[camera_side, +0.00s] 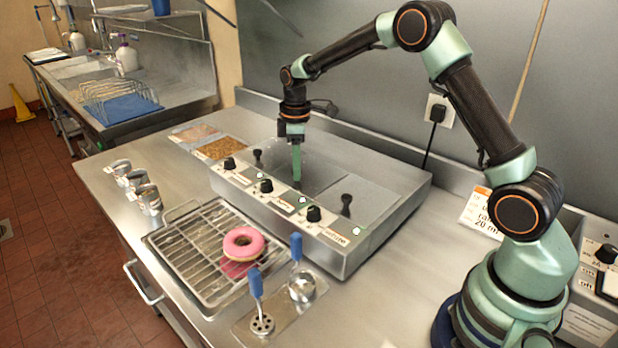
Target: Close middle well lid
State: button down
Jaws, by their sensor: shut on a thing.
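A steel well unit (290,228) with three wells in a row stands on the counter. My gripper (297,180) points down over the middle well, its green fingers shut. The fingers are at the black knob of the middle lid, which they hide. The middle well area (322,176) shows as a dark grey surface behind and right of the fingers; how far the lid covers it is hard to tell. The left lid's black knob (258,158) and the right lid's black knob (346,204) stand upright on either side, clear of my gripper.
Black dials, including a right one (313,214), line the unit's front. In front are a wire rack (188,243) with a pink-glazed donut (243,243) and blue-handled tools (256,285). Metal shakers (149,199) stand at left. The wall (370,95) is close behind.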

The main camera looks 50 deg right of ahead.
jog(key=shift+a+r, duration=0.1)
jog(key=shift+a, duration=0.2)
jog(key=c, duration=0.9)
grip_release()
jog(key=shift+o, duration=1.4)
jog(key=shift+d, duration=0.1)
notch_tip(320, 180, up, 12)
